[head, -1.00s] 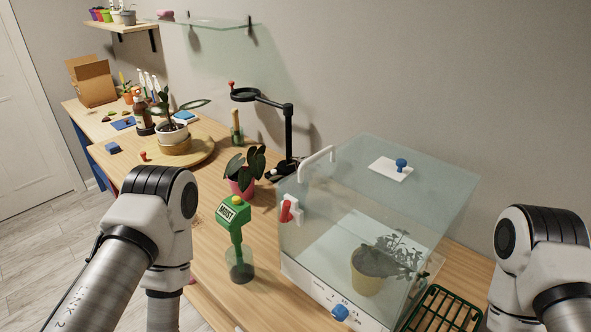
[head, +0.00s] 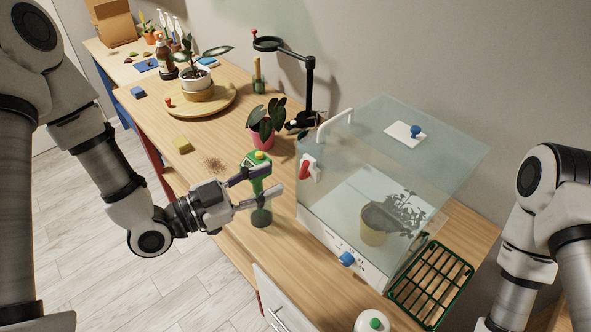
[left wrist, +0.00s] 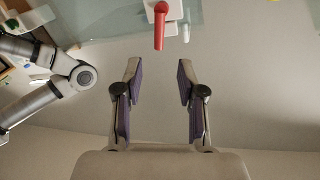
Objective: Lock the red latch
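The red latch (head: 306,171) sits on a white mount on the left side of the clear glass case (head: 345,150). In the left wrist view the red latch handle (left wrist: 160,24) shows at the top middle, pointing down in that picture. My left gripper (head: 274,182) is open and empty, a little to the left of the latch and apart from it. In the left wrist view the two fingers of the left gripper (left wrist: 158,78) are spread with nothing between them. My right gripper is out of view.
A potted plant (head: 375,224) stands inside the case. A blue knob (head: 346,259) is on its front. A pink-potted plant (head: 264,134) and a black magnifier stand (head: 309,90) are behind the meter. A green rack (head: 431,283) lies at the right. A yellow block (head: 182,145) is on the table.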

